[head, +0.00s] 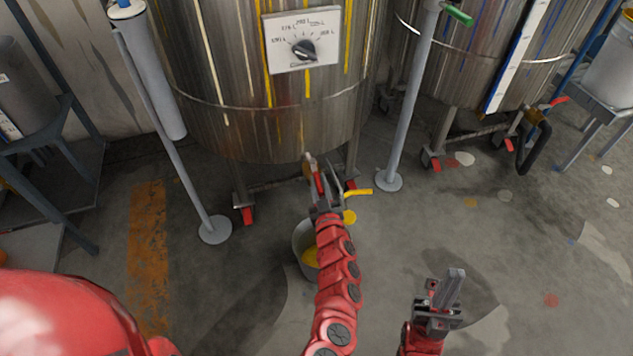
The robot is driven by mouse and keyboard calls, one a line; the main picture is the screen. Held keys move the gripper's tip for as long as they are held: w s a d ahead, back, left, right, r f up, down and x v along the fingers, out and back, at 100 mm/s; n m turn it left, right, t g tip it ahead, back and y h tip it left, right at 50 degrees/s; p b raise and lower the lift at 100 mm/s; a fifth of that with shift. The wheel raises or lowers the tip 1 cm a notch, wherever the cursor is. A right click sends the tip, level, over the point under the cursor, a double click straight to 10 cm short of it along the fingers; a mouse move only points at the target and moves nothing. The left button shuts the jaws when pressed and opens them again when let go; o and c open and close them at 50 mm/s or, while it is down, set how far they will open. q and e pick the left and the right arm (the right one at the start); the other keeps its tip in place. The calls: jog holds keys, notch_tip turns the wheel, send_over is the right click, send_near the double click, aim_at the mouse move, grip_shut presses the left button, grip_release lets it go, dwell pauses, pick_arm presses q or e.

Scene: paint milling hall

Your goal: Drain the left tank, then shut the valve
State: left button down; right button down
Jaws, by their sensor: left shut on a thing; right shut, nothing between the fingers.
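The left tank (270,120) is a large steel vessel with paint streaks, standing on legs with red-braked castors. Its white dial plate (290,62) has a black knob. The valve (310,160) sits low on the tank's front, with a red lever (319,182). My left gripper (326,204) is shut at this lever and hides part of the valve. Below stands a grey bucket (299,241) with yellow paint inside, partly hidden by my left arm. A yellow bar-like piece (357,192) shows right of the gripper; I cannot tell what it is. My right gripper (440,300) is shut and empty above the floor.
Grey posts with round bases stand left (214,230) and right (389,181) of the tank. A second tank (480,50) with a black hose (533,150) stands at the right. A blue-grey stand (60,180) is at the left. The floor at lower right is clear.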

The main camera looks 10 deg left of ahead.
dwell(0.5)
pick_arm(q)
jog(key=c, duration=0.8)
grip_release()
jog(key=shift+o, duration=0.2)
jog(key=shift+d, duration=0.1)
jog(key=shift+s+d, duration=0.15)
jog(key=shift+s, duration=0.2)
jog(key=p+v, duration=0.4)
jog(key=v, duration=1.2)
jog(key=shift+s, duration=0.3)
jog(key=shift+f, duration=0.1)
